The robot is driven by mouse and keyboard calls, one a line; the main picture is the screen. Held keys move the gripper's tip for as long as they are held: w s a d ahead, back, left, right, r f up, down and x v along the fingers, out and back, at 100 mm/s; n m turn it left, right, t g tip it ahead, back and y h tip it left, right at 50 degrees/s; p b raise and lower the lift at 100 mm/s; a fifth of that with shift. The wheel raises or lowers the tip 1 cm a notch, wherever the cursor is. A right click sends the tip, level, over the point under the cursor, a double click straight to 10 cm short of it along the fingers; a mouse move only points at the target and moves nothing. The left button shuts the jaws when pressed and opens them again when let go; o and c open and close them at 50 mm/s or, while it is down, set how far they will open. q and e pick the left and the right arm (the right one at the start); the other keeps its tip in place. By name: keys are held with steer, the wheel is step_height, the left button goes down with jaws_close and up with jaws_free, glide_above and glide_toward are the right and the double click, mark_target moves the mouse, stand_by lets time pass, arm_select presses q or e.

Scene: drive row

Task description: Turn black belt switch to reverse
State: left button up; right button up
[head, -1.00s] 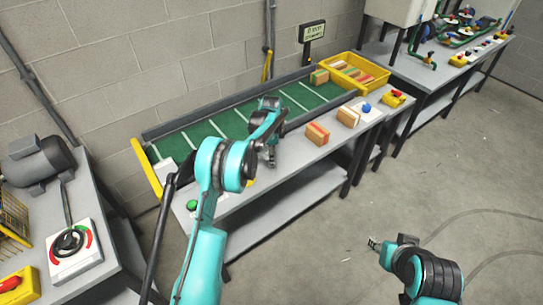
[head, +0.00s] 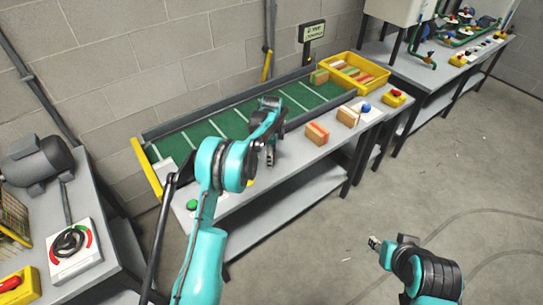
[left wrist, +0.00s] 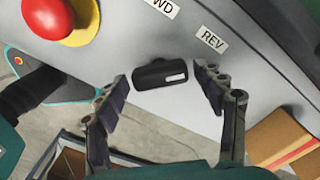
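The black belt switch (left wrist: 150,76) is a bar-shaped knob on the grey panel in the left wrist view. Its bar lies nearly level there, with a white mark at its right end. The REV label (left wrist: 213,40) is up and right of it; a partly cut-off label ending in "WD" (left wrist: 162,6) is above. My left gripper (left wrist: 162,79) is open, its fingers on either side of the knob with small gaps showing. In the head view my left gripper (head: 269,154) is at the conveyor's front edge and hides the switch. My right gripper (head: 375,243) is over the floor; its fingers are too small to judge.
A red button (left wrist: 58,17) on a yellow base is close left of the switch. The green conveyor belt (head: 233,124) lies behind. Boxes (head: 317,134) stand on the front ledge to the right, one (left wrist: 283,143) near my right finger. A green button (head: 192,205) is at the left.

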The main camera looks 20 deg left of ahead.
arm_select(q)
steer(key=shift+r, duration=0.1)
step_height(320, 180, up, 12)
stand_by(0.6)
stand_by(0.4)
